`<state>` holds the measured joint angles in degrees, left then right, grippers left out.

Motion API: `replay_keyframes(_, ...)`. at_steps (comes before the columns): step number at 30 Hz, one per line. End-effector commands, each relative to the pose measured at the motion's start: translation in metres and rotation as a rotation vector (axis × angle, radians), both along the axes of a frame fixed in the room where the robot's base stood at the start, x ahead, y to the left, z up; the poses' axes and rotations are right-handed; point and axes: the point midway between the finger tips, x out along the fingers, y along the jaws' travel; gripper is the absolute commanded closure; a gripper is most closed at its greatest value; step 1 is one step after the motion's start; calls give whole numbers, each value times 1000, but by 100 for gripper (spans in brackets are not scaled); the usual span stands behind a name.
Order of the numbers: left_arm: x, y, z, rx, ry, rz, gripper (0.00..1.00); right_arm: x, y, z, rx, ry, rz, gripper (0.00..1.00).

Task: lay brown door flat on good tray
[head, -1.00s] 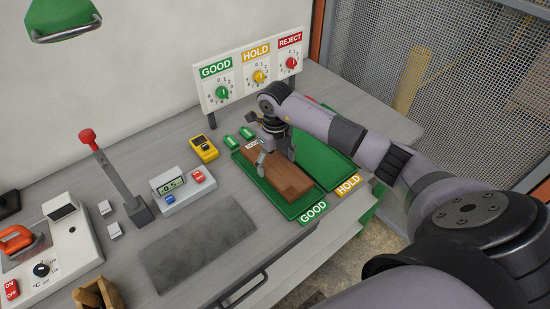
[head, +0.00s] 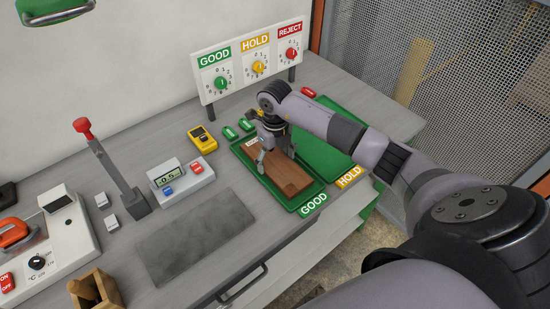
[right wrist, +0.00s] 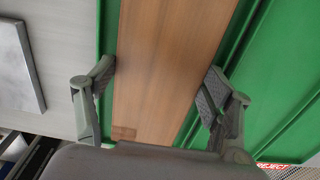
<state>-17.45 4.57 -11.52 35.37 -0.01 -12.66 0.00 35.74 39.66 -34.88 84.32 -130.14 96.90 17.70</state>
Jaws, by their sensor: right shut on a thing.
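The brown door (head: 290,180) is a flat wooden board lying level along the green GOOD tray (head: 303,212). It looks inside the tray rim, but I cannot tell whether it rests fully on the floor of the tray. My right gripper (head: 278,157) is over the door's far half, shut on its two long edges. In the right wrist view the door (right wrist: 160,50) runs between the fingers of the right gripper (right wrist: 160,80), with green tray showing on both sides. My left gripper is not in view.
The green HOLD tray (head: 325,128) is right beside, partly behind my right arm. A sign board with dials (head: 250,68) stands behind. A grey mat (head: 200,236) lies clear in front.

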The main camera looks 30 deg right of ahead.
Motion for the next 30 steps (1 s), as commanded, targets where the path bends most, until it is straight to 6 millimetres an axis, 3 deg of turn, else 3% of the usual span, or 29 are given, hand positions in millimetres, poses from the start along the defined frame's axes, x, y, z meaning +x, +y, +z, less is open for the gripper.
replay_keyframes(7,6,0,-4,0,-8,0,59,0,0,-4,-1,-1,-1,62)
replay_keyframes(8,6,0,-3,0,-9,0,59,0,0,-3,0,-1,-1,23)
replay_keyframes(15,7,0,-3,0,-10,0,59,0,0,-3,0,0,0,7)
replay_keyframes(18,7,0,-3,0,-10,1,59,0,0,-3,0,0,0,2)
replay_keyframes(30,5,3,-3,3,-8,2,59,0,0,3,0,-1,0,2)
